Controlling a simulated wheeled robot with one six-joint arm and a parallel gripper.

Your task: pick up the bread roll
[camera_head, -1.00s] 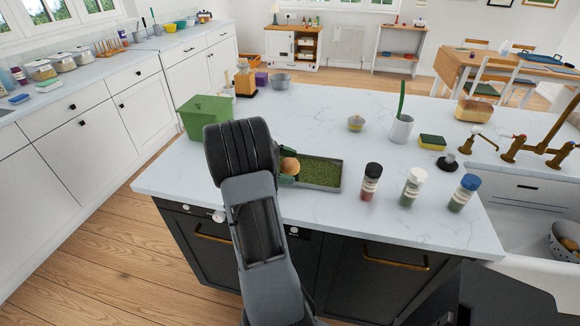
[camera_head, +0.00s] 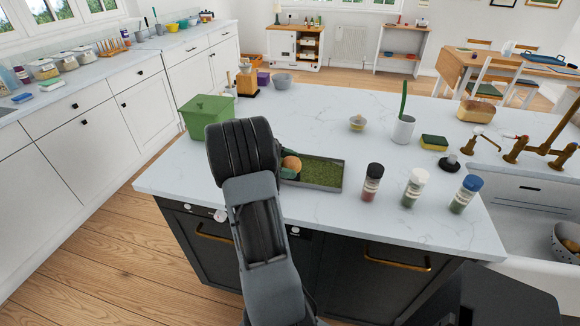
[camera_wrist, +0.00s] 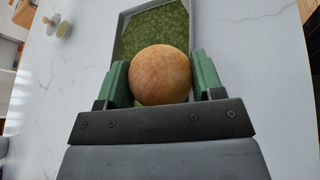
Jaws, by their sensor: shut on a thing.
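The bread roll (camera_wrist: 160,75) is round and golden brown. In the wrist view it sits between the two green fingers of my gripper (camera_wrist: 162,80), which press on it from both sides. In the head view the roll (camera_head: 291,163) shows just right of my dark wrist, over the left end of a grey tray (camera_head: 342,175) with a green lining. The tray also shows behind the roll in the wrist view (camera_wrist: 117,48). My gripper is mostly hidden behind my arm in the head view. I cannot tell how far the roll is above the tray.
Three capped jars, the nearest of them red-brown (camera_head: 371,184), stand right of the tray. A green lidded box (camera_head: 207,118) stands left behind my wrist. A white cup (camera_head: 403,130) and a sponge (camera_head: 434,142) are farther back.

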